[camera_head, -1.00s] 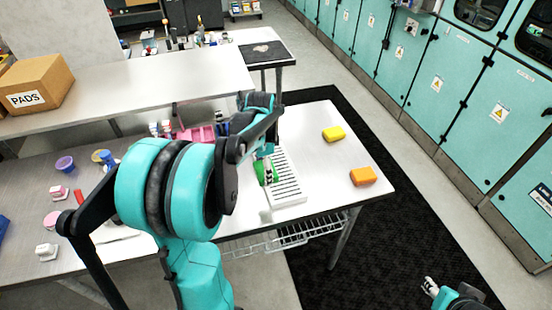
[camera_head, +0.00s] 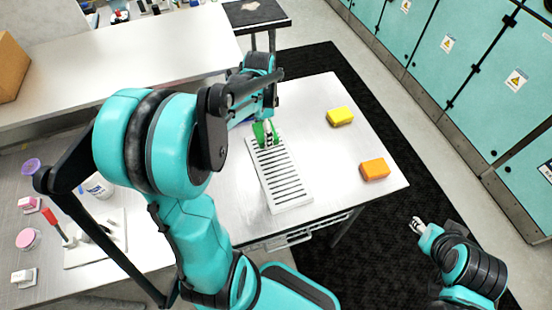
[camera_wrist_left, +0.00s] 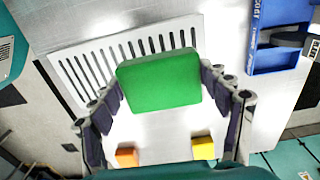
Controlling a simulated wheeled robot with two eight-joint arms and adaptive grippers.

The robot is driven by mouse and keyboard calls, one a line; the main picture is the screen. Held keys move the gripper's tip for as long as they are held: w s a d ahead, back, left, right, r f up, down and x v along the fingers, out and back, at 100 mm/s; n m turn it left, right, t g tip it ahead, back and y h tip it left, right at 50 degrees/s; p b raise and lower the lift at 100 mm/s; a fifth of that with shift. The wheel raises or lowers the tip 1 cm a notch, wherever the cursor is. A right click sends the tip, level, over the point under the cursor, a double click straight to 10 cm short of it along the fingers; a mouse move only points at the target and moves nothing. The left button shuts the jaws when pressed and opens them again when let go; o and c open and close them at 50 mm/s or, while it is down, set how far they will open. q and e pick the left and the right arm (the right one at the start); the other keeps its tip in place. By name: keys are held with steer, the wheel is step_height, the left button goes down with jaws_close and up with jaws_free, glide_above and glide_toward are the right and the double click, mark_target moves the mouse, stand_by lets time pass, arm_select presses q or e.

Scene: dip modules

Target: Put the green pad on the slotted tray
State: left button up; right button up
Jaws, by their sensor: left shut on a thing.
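The green pad (camera_wrist_left: 160,80) is held between the fingers of my left gripper (camera_wrist_left: 165,95) in the left wrist view. In the head view, the pad (camera_head: 259,134) shows partly behind the fingers of the left gripper (camera_head: 267,136), at the far end of the slotted tray. The white slotted tray (camera_head: 292,205) lies on the metal table. Whether the pad touches the tray or hangs just above it, I cannot tell. My right gripper (camera_head: 417,225) is at the lower right, away from the table; its finger opening is too small to judge.
A yellow pad (camera_head: 340,117) and an orange pad (camera_head: 374,169) lie on the table right of the tray. A white board (camera_head: 95,250) with a red-handled tool is at left. A blue holder (camera_wrist_left: 280,60) shows in the left wrist view. Table between tray and coloured pads is clear.

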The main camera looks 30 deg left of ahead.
arm_select(q)
steer(key=b, duration=0.1)
glide_above(276, 166)
step_height(276, 166, down, 4)
steer(key=shift+d+f, duration=0.1)
step_height(276, 166, down, 4)
steer(key=shift+f+b, duration=0.1)
steer(key=shift+b, duration=0.7)
steer(key=o, duration=1.1)
